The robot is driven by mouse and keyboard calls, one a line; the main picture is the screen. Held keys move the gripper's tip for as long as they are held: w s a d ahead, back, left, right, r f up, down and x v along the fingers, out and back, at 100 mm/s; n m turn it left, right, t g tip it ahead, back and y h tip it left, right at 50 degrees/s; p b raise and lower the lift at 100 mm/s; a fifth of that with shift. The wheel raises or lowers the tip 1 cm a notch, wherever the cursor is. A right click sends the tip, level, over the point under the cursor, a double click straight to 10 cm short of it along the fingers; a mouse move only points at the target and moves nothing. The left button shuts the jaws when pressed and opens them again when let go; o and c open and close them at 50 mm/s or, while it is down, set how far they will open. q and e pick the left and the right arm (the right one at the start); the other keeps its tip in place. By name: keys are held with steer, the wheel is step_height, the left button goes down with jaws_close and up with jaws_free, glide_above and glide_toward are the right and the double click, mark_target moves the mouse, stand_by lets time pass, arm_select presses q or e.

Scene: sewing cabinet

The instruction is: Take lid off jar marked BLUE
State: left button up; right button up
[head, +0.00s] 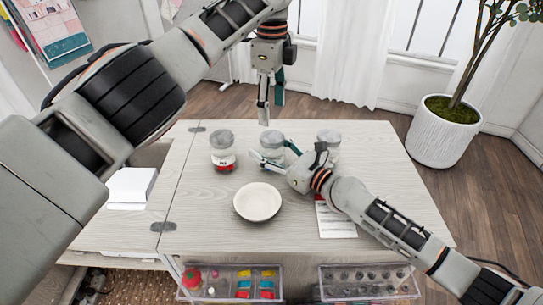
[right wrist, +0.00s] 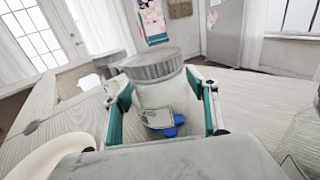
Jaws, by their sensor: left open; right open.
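A clear jar with a grey lid (head: 272,138) stands upright in the middle of a row of three on the table. In the right wrist view this jar (right wrist: 165,94) has blue contents at its base and a pale label whose writing I cannot read; its ribbed lid (right wrist: 150,65) is on. My right gripper (head: 270,157) is open, with its teal-lined fingers on either side of the jar body; I cannot tell if they touch it. My left gripper (head: 268,108) is open and points down, empty, above the middle jar.
A jar with red contents (head: 222,152) stands left, another jar (head: 329,140) right, partly behind my right arm. A white bowl (head: 257,202) sits in front, with a printed sheet (head: 336,220) to its right. Two clear trays (head: 180,294) are below the front edge.

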steer(key=shift+x, duration=1.4)
jaws_close()
